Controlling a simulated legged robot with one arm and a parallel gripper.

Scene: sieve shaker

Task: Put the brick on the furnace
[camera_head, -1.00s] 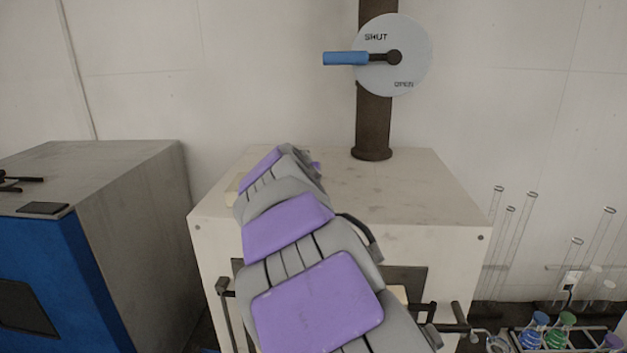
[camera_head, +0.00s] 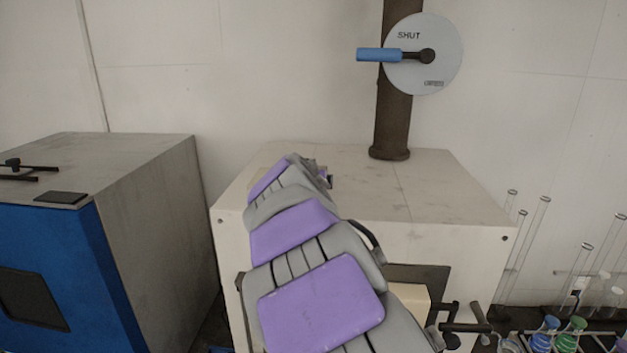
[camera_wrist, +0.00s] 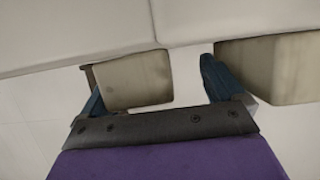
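The furnace is the white box (camera_head: 450,190) in the middle of the head view, with a flat, pale top. My arm reaches over its front, and my gripper (camera_head: 325,178) is above the left part of the top, mostly hidden by the arm. In the wrist view my gripper (camera_wrist: 157,88) has its two blue fingers wide apart. A beige brick (camera_wrist: 135,82) shows between them, close to the left finger, with a gap to the right finger. A second beige block (camera_wrist: 272,68) is beyond the right finger. Both are beside a pale surface; contact is unclear.
A dark column (camera_head: 393,125) rises from the furnace's back, bearing a disc (camera_head: 440,75) with a blue handle (camera_head: 378,54) towards SHUT. A blue and grey cabinet (camera_head: 150,210) stands left. Glass tubes (camera_head: 530,235) and stoppered flasks (camera_head: 570,335) are at right. The furnace's right top is clear.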

